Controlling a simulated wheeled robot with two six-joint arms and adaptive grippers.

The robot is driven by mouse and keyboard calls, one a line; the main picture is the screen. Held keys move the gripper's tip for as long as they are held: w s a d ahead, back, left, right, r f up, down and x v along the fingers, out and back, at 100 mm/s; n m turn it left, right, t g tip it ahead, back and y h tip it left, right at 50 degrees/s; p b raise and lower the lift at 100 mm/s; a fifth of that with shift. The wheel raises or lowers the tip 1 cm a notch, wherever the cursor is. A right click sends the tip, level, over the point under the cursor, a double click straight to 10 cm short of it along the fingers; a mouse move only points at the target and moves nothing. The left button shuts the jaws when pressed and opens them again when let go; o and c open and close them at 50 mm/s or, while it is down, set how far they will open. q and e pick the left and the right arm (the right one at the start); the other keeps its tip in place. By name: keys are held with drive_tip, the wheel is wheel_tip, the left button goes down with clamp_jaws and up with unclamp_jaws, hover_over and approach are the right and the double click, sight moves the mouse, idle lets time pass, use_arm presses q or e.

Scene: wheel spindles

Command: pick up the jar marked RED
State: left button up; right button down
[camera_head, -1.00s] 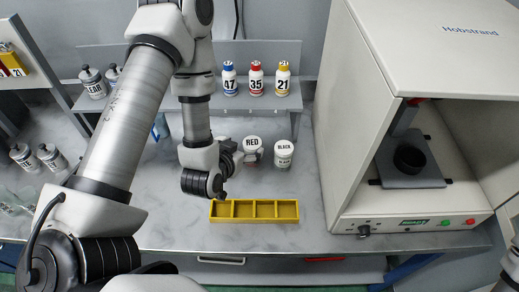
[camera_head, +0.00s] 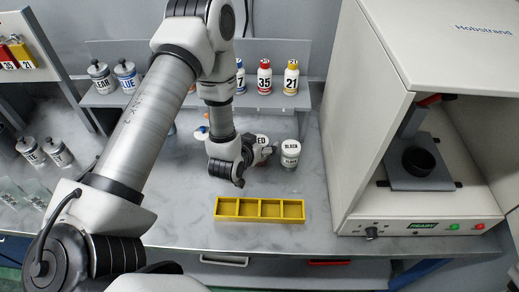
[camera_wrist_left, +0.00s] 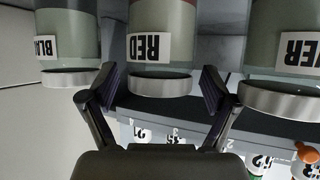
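The jar marked RED (camera_head: 261,140) stands on the bench, mostly hidden by my left gripper (camera_head: 266,153) in the head view. In the left wrist view the RED jar (camera_wrist_left: 160,45) appears upside down, with a silver rim, between the fingers of my left gripper (camera_wrist_left: 158,88). The fingers are open, with a visible gap on each side of the jar. My right gripper is not in view.
The BLACK jar (camera_head: 290,154) stands close on the right of the RED jar. A jar with a label ending in VER (camera_wrist_left: 285,50) flanks it in the wrist view. A yellow divided tray (camera_head: 260,219) lies in front. Numbered bottles (camera_head: 264,77) stand on the shelf behind; a white cabinet (camera_head: 370,130) is right.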

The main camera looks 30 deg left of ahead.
use_arm(q)
drive_tip(key=shift+s+r, duration=0.15)
drive_tip(key=c, duration=1.2)
drive_tip(key=shift+c, duration=0.2)
